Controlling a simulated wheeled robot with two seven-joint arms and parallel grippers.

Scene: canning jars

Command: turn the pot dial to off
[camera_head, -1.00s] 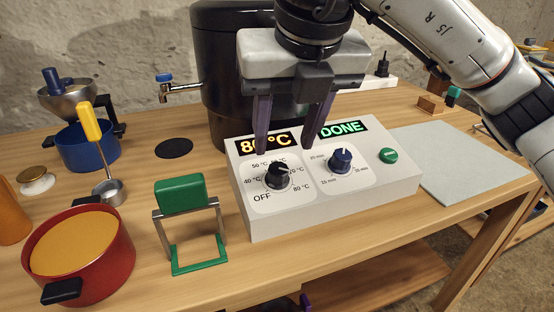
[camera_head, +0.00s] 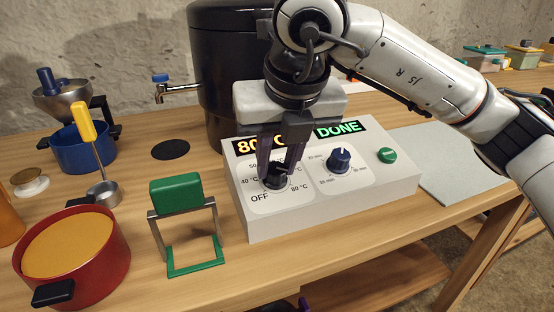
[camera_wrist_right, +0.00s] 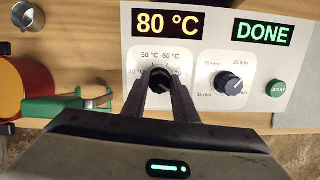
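The pot dial, a black knob (camera_head: 275,181), sits on the left half of the white control box (camera_head: 330,218). It also shows in the right wrist view (camera_wrist_right: 160,80), below the 80 °C display (camera_wrist_right: 168,24). Marks around it run from OFF to 80 °C; the fingers partly hide them. My right gripper (camera_head: 281,168) reaches down over the knob, one dark finger on each side. In the right wrist view its fingers (camera_wrist_right: 160,86) stand apart with the knob between them; firm contact is not clear. My left gripper is not in view.
A blue timer knob (camera_head: 339,160) and green START button (camera_head: 387,155) are to the right on the box. The black pot (camera_head: 222,70) stands behind. A green-handled rack (camera_head: 178,194) and red pot (camera_head: 110,262) are to the left.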

